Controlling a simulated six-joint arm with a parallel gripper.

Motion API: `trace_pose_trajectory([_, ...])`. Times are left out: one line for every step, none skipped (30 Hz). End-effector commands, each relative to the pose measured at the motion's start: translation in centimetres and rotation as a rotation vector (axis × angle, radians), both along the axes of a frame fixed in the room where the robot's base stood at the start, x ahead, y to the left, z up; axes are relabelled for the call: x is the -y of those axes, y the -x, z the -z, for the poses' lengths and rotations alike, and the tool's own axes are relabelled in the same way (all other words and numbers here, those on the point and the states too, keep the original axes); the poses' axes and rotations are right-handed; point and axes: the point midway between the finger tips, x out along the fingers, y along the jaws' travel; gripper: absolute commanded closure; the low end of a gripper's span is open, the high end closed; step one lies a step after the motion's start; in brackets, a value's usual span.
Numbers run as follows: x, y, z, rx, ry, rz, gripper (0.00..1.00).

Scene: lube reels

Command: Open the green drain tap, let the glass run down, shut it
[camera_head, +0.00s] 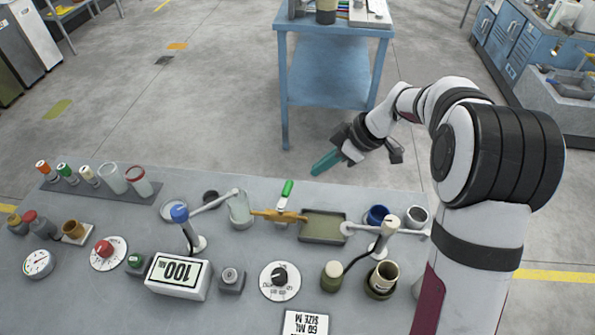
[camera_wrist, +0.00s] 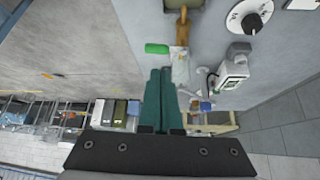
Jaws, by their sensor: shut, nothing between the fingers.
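The green tap handle (camera_head: 287,188) sits on a brass tap (camera_head: 275,215) at the bench's back edge. The handle points away from the bench front, across the brass pipe; it also shows in the wrist view (camera_wrist: 157,48). The clear glass (camera_head: 240,209) is at the left end of the brass pipe; its liquid level is too small to tell. An olive tray (camera_head: 323,227) lies at the right end. My gripper (camera_head: 314,171) is shut and empty, its teal fingers in the air behind and right of the handle, apart from it. In the wrist view my fingers (camera_wrist: 160,72) end just below the handle.
A white arm on a blue-capped post (camera_head: 180,214) reaches to the glass. A second post (camera_head: 389,228) stands right of the tray. A display box (camera_head: 178,275) reading 100, a black dial (camera_head: 279,278) and several cups and bottles fill the bench front.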

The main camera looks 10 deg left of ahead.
Motion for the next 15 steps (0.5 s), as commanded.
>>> trace_pose_trajectory([-0.7,0.0,1.0,-0.004,0.001,-0.003,1.0])
trace_pose_trajectory([-1.0,-0.1,1.5,-0.004,0.001,-0.002,1.0])
trace_pose_trajectory([-1.5,-0.1,2.3,-0.004,0.001,-0.003,1.0])
trace_pose_trajectory([-1.9,-0.2,2.8,-0.004,0.001,-0.003,1.0])
trace_pose_trajectory([-2.2,-0.2,3.4,-0.004,0.002,-0.002,1.0])
trace_pose_trajectory([-2.7,-0.3,4.1,-0.005,0.001,-0.002,1.0])
trace_pose_trajectory([-3.1,-0.4,4.7,-0.004,0.002,-0.002,1.0])
trace_pose_trajectory([-3.4,-0.4,5.2,-0.005,0.001,-0.002,1.0])
trace_pose_trajectory([-3.8,-0.5,5.8,-0.004,0.002,-0.001,1.0])
trace_pose_trajectory([-4.1,-0.6,6.3,-0.005,0.001,-0.001,1.0])
trace_pose_trajectory([-4.4,-0.6,6.7,-0.004,0.002,-0.001,1.0])
trace_pose_trajectory([-4.7,-0.7,7.2,-0.004,0.002,-0.001,1.0])
trace_pose_trajectory([-4.9,-0.7,7.5,-0.004,0.001,0.0,1.0])
trace_pose_trajectory([-5.1,-0.8,7.8,-0.003,0.003,0.0,1.0])
trace_pose_trajectory([-5.3,-0.8,8.1,-0.003,0.003,0.0,1.0])
